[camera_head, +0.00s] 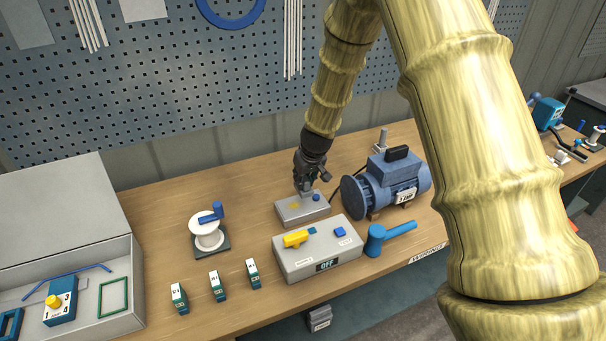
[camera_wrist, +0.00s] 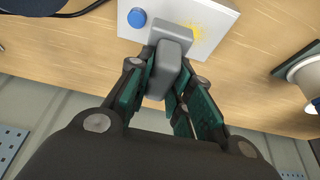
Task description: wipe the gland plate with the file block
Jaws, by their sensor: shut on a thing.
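The gland plate (camera_head: 290,214) is a light grey slab on the wooden bench, with a blue knob on its right and a yellow smear on its top. In the wrist view the plate (camera_wrist: 222,22) is at the top, with the yellow smear (camera_wrist: 196,36) to the right of the held block. My gripper (camera_head: 307,186) is shut on the grey file block (camera_wrist: 165,72), which sits between its dark green pads. The block reaches over the plate between knob and smear. I cannot tell whether it touches the plate.
A blue motor (camera_head: 398,178) stands close to the right of the plate. A grey switch box (camera_head: 318,262) stands in front, with a blue handled tool (camera_head: 388,236) beside it. A white spool (camera_head: 207,234) is to the left. Bare bench lies between spool and plate.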

